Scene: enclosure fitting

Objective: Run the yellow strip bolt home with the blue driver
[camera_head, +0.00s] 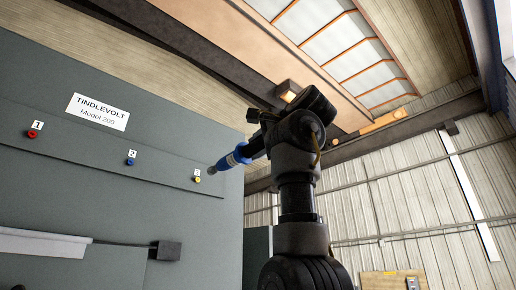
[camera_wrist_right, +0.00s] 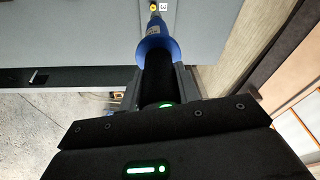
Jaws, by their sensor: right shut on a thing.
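The yellow strip bolt (camera_head: 197,179) sits at the right end of the strip on the grey enclosure, and it also shows at the top of the right wrist view (camera_wrist_right: 153,8). My right gripper (camera_head: 257,146) is shut on the blue driver (camera_head: 235,157), which points left toward this bolt. My left gripper is out of view.
A red bolt (camera_head: 32,133) and a blue bolt (camera_head: 129,162) sit further left on the strip (camera_head: 80,150). A white nameplate (camera_head: 97,112) is above them. A pale bar (camera_head: 42,243) and a dark box (camera_head: 165,250) project lower down. Open space lies right of the enclosure.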

